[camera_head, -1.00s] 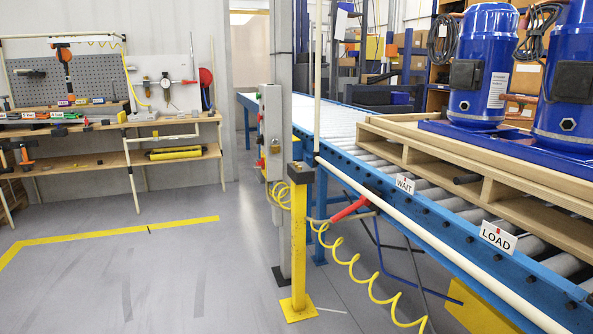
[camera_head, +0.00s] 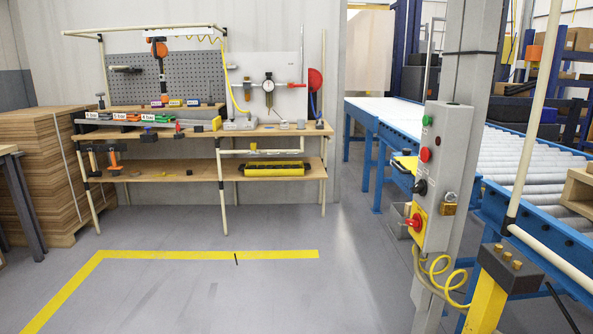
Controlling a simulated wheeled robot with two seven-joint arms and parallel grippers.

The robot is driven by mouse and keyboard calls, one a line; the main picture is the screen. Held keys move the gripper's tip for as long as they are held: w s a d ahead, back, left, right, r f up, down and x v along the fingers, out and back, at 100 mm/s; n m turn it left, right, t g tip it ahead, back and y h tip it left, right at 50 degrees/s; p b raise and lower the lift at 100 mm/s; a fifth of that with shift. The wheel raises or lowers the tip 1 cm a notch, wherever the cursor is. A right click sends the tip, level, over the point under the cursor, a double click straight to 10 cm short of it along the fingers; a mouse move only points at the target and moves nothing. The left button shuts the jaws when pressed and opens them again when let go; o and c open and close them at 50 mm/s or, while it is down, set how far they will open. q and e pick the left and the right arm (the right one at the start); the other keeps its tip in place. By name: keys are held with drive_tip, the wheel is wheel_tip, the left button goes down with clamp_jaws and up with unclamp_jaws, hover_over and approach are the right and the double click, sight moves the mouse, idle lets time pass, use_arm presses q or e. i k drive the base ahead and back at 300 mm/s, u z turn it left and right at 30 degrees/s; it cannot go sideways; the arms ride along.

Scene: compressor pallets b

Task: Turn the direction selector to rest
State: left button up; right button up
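A grey control box (camera_head: 440,175) is fixed to a grey post at the right of the head view. On its left-facing side are a green button (camera_head: 427,120) at the top, a red button (camera_head: 425,154), a black selector knob (camera_head: 420,187) and a red rotary switch on a yellow plate (camera_head: 415,222). The black knob looks like the direction selector; its exact setting is too small to tell. A brass padlock (camera_head: 448,203) hangs on the box's front side. Neither of my grippers shows in the view.
A blue roller conveyor (camera_head: 505,165) runs behind the post. A yellow bollard (camera_head: 487,300) with a dark top stands in front, beside a coiled yellow hose (camera_head: 440,270). A workbench (camera_head: 200,133) stands at the back wall.

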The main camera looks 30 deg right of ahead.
sight(420, 188)
drive_tip(key=i, duration=2.65)
drive_tip(key=z, duration=1.8)
drive_tip(key=i, duration=1.15)
drive_tip(key=z, duration=1.15)
